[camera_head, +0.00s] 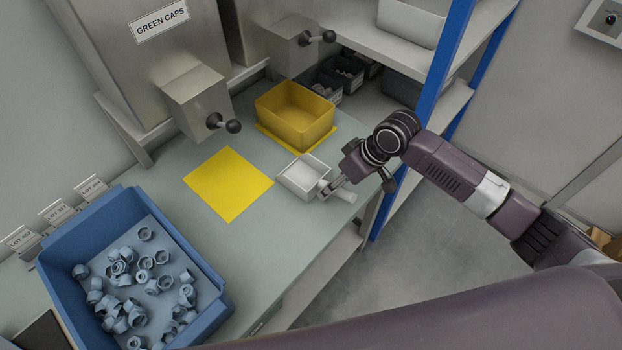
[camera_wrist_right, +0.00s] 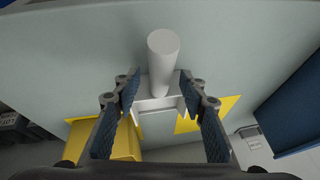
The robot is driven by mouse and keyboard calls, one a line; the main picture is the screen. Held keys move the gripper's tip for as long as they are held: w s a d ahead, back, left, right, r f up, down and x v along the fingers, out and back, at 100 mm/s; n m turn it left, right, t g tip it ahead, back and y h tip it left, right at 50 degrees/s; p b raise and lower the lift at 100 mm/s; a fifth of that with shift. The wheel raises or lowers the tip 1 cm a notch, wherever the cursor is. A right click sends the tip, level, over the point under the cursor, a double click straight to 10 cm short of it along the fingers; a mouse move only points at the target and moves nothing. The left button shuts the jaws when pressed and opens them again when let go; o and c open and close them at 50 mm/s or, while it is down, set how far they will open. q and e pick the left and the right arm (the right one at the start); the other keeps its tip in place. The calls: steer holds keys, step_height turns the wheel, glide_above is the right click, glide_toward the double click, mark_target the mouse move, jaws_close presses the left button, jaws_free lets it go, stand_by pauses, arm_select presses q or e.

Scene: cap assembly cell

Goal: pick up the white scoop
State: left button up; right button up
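The white scoop (camera_head: 303,176) lies on the workbench near its right edge, in front of the yellow bin (camera_head: 296,117). Its handle points right, toward the bench edge. My right gripper (camera_head: 337,187) is at the handle. In the right wrist view the round handle (camera_wrist_right: 163,62) stands between the two fingers of the right gripper (camera_wrist_right: 160,92). The fingers are apart, with a gap visible on each side of the handle. My left gripper is not in view.
A bare yellow mat (camera_head: 229,184) lies left of the scoop. A blue bin (camera_head: 213,303) with several blue-grey caps stands at the front left. Dispensers with knobs (camera_head: 232,126) stand behind. A shelf with a blue post (camera_head: 425,90) rises behind my right arm.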

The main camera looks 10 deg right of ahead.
steer(key=shift+f+p, duration=0.2)
steer(key=shift+p, duration=0.1)
stand_by(0.6)
jaws_close()
